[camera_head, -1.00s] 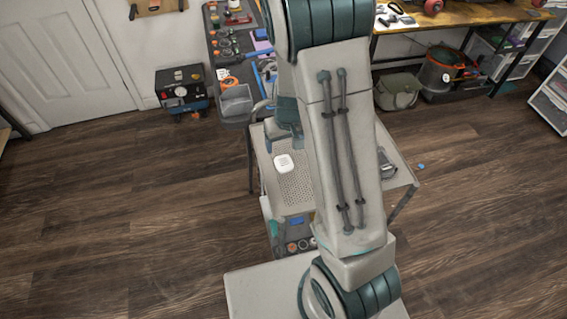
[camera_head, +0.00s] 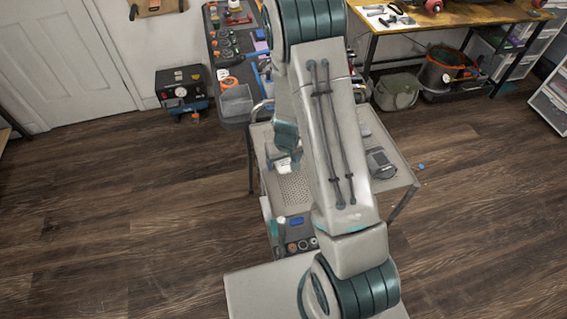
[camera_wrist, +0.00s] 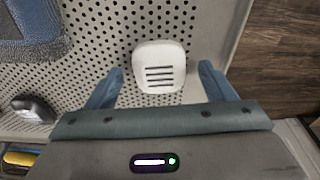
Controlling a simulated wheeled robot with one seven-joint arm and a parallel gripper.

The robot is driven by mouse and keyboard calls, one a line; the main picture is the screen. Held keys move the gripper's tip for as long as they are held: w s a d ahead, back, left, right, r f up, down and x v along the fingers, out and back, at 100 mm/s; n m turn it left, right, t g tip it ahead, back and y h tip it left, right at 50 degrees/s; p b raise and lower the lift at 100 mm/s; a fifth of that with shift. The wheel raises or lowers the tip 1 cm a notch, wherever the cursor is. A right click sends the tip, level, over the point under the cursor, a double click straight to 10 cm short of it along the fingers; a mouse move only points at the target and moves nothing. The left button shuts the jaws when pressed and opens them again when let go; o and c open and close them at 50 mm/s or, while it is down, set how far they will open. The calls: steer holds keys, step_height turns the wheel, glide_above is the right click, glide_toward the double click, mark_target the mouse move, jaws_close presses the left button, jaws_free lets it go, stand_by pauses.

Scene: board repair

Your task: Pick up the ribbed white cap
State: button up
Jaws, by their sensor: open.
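The ribbed white cap (camera_wrist: 159,66) lies on the perforated grey top of the cart (camera_wrist: 105,40), its dark ribs facing up in the wrist view. My gripper (camera_wrist: 161,80) is open, with one blue finger to the left of the cap and one to the right. Gaps show between the fingers and the cap. In the head view the cap (camera_head: 284,169) is partly hidden just below my gripper (camera_head: 282,158).
On the cart, a dark grey device (camera_head: 381,163) stands at the right. The cart's edge (camera_wrist: 238,35) is close to the right finger.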

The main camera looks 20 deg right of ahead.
steer(key=c, duration=1.1)
steer(key=shift+o, duration=0.2)
steer(key=shift+r, duration=0.1)
